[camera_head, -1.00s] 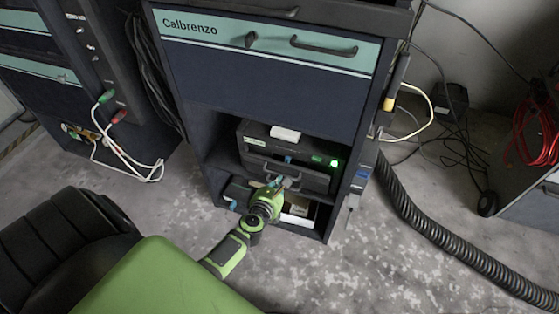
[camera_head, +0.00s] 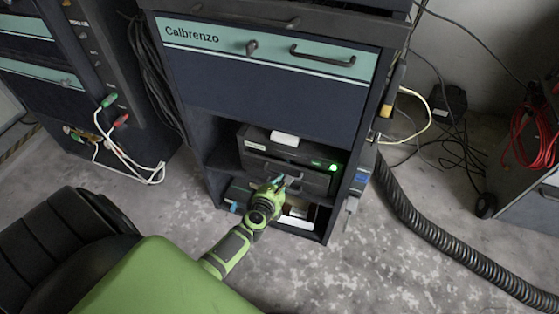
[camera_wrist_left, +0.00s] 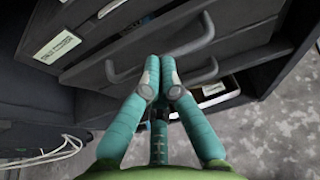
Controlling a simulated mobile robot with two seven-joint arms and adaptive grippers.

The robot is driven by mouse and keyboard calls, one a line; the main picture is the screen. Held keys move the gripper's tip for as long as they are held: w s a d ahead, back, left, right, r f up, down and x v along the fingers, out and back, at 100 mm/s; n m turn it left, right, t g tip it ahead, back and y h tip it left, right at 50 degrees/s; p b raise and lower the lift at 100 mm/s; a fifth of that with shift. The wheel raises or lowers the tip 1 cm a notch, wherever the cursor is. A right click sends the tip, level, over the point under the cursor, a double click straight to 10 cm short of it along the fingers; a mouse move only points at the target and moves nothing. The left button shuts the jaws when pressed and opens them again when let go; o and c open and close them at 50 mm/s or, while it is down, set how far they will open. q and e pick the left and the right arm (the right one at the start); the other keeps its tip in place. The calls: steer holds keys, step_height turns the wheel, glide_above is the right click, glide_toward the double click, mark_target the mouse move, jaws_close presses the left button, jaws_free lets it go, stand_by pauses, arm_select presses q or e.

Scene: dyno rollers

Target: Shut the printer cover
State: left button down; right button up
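The dark printer (camera_head: 262,152) sits on a shelf of the navy cabinet, with a green light at its right front. Two bar handles cross its front in the left wrist view, an upper handle (camera_wrist_left: 120,73) and a lower handle (camera_wrist_left: 208,73). I cannot tell clearly which panel is the cover or how far open it stands. My left gripper (camera_head: 277,181) is at the printer's lower front. In the left wrist view its teal fingers (camera_wrist_left: 161,62) are together with nothing seen between them, by the upper handle; contact is unclear. My right gripper is not in view.
The cabinet's lower compartment holds a white item (camera_head: 298,211) beside my gripper. A ribbed hose (camera_head: 430,235) runs along the floor at the right. The speckled floor in front is clear.

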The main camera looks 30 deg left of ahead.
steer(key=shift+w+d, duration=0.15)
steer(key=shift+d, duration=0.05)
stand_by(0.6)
